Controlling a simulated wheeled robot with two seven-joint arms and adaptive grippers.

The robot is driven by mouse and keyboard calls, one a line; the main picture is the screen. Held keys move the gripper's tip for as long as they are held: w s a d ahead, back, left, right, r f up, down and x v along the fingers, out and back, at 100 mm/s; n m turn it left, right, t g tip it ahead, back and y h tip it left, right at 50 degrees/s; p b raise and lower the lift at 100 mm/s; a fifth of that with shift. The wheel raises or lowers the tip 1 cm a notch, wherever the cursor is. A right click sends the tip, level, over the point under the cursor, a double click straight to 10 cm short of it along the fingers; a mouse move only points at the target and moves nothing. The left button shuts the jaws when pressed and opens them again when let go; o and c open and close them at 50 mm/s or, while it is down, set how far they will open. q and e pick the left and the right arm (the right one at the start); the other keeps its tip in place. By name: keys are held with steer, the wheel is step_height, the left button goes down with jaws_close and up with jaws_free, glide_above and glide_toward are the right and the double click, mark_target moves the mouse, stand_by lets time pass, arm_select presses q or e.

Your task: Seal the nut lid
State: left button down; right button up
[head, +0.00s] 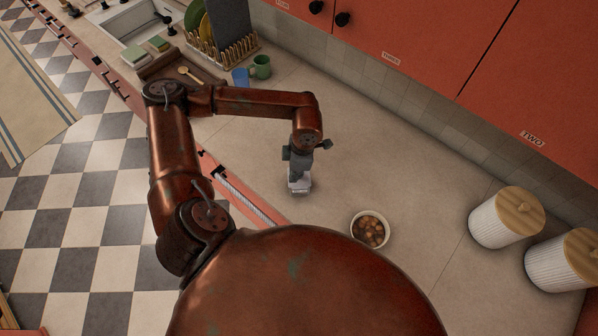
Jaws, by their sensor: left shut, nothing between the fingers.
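Two white ribbed canisters stand at the right of the counter in the head view. The nearer-to-middle canister (489,226) has a round wooden lid (520,211) resting on its top. The canister at the right edge (549,269) also has a wooden lid (582,248) on it, partly cut off by the frame. I cannot tell which one is for nuts. A white bowl (354,236) holding brown, nut-like pieces sits on the counter. My left gripper (299,187) is shut and empty, pointing down over the counter, left of the bowl and far from the canisters. My right gripper is out of view.
A blue cup (240,77), a green mug (261,67) and a dish rack (222,56) stand at the back left, near the sink (137,22). Red cabinets (420,30) hang above the back wall. The counter between bowl and canisters is clear.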

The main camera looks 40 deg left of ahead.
arm_select(q)
step_height(320, 180, up, 6)
steer(key=p, duration=0.2)
stand_by(0.5)
steer(key=c, duration=2.7)
jaws_free()
steer(key=shift+r, duration=0.15)
steer(key=w+a+r+n+h+p, duration=0.2)
steer(key=w+r+n+h+p, duration=0.25)
steer(key=n, duration=1.35)
steer(key=shift+y, duration=0.95)
steer(key=shift+s+d+f+b, duration=0.1)
steer(key=shift+d+f+b, duration=0.1)
steer(key=shift+f+b, duration=1)
steer(key=shift+s+d+f+b, duration=0.1)
steer(key=shift+d+f+b, duration=0.15)
steer(key=shift+f+b, duration=0.95)
steer(key=shift+s+d+f+b, duration=0.15)
steer(key=shift+f+b, duration=0.35)
steer(key=shift+f, duration=1.4)
steer(key=shift+w, duration=0.1)
jaws_close()
